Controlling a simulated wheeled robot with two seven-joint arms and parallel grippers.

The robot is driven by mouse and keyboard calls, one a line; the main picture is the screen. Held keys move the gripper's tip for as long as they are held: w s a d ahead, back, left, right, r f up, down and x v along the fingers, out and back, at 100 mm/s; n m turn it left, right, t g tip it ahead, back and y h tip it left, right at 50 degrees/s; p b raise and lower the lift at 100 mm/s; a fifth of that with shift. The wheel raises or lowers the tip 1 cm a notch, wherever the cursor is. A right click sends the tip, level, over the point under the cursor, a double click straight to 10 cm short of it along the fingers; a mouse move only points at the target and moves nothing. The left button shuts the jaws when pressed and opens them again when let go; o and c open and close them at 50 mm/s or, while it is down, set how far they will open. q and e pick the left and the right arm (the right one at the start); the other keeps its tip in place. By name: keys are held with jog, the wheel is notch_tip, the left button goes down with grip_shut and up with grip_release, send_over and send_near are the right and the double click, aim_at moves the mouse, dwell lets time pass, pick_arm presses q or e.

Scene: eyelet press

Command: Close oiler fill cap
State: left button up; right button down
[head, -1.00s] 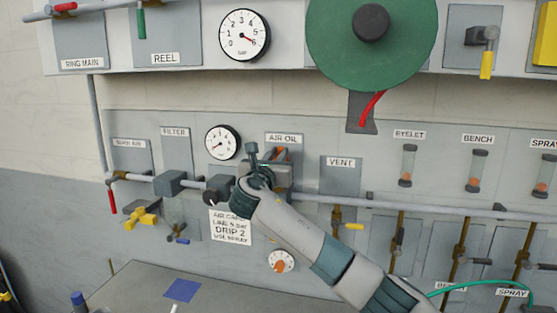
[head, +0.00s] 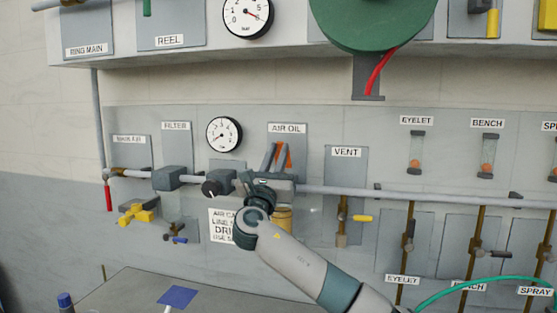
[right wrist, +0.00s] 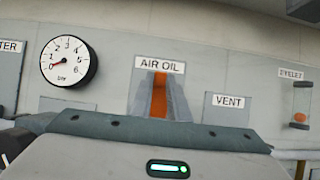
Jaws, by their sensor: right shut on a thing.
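The oiler (head: 285,187) sits on the pipe below the AIR OIL label, with an amber bowl (head: 283,219) under its grey body. My right gripper (head: 257,187) is at the top left of the oiler body. My left gripper is not in view.
A round gauge (head: 224,134) hangs up and left of the oiler. The filter block (head: 168,178) and a black knob (head: 217,183) are on the pipe to the left. The VENT valve (head: 343,212) with a yellow handle stands to the right. A green reel (head: 371,22) is above.

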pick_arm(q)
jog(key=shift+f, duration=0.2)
pick_arm(e)
jog(key=shift+f, duration=0.45)
jog(key=c, duration=1.7)
grip_release()
jog(key=shift+s+a+r, duration=0.1)
pick_arm(q)
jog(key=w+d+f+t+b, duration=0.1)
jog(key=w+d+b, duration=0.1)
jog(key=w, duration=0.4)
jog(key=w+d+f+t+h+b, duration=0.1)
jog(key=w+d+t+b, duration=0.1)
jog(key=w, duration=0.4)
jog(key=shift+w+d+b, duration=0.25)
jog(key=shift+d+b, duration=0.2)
jog(key=shift+b, duration=0.75)
pick_arm(e)
jog(key=shift+v, duration=8.75)
jog(key=shift+r, duration=0.2)
jog(key=shift+c, duration=0.5)
